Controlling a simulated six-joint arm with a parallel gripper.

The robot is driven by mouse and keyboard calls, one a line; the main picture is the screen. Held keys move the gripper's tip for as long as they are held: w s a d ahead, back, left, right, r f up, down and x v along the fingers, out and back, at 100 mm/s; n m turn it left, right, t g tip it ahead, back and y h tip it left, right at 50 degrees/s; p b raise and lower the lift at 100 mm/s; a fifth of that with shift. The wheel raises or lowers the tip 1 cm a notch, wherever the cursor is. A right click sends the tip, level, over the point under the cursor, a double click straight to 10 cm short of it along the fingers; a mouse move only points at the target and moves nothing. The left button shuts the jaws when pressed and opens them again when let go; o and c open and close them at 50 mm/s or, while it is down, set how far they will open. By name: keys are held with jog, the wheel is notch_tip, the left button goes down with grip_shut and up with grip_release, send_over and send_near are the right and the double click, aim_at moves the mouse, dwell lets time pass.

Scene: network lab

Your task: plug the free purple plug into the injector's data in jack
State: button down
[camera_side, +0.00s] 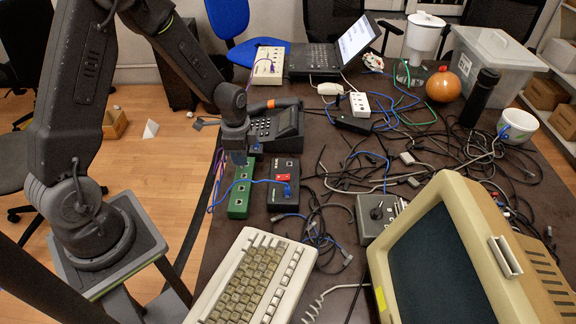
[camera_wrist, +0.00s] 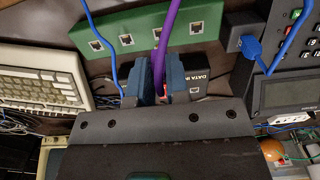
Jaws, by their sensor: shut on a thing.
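My gripper (camera_side: 238,158) is shut on the purple plug, above the far end of the green jack box (camera_side: 239,201) in the side view. In the wrist view its two blue fingertips (camera_wrist: 161,80) close around the plug, which they mostly hide. The purple cable (camera_wrist: 164,32) runs up from between them, across the green box (camera_wrist: 135,38). The injector looks to be the black box (camera_side: 284,196) to the right of the green box. In the wrist view a black box marked "DATA" (camera_wrist: 203,82) lies partly behind the right fingertip, its label cut off.
A desk phone (camera_side: 276,126) stands just behind and right of my gripper. A beige keyboard (camera_side: 258,279) lies in front. Loose cables cover the table to the right.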

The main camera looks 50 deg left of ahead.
jog(key=c, duration=1.7)
grip_release()
grip_shut()
jog(key=shift+w+d, duration=0.1)
jog(key=shift+w, duration=0.3)
jog(key=w+d+r, duration=0.3)
jog(key=w+d, duration=0.2)
jog(key=w, duration=0.6)
send_over(289, 166)
jog(key=shift+w+a+f, duration=0.15)
jog(key=shift+f, duration=1.05)
jog(key=shift+w+a+f, duration=0.15)
jog(key=shift+f, duration=1.05)
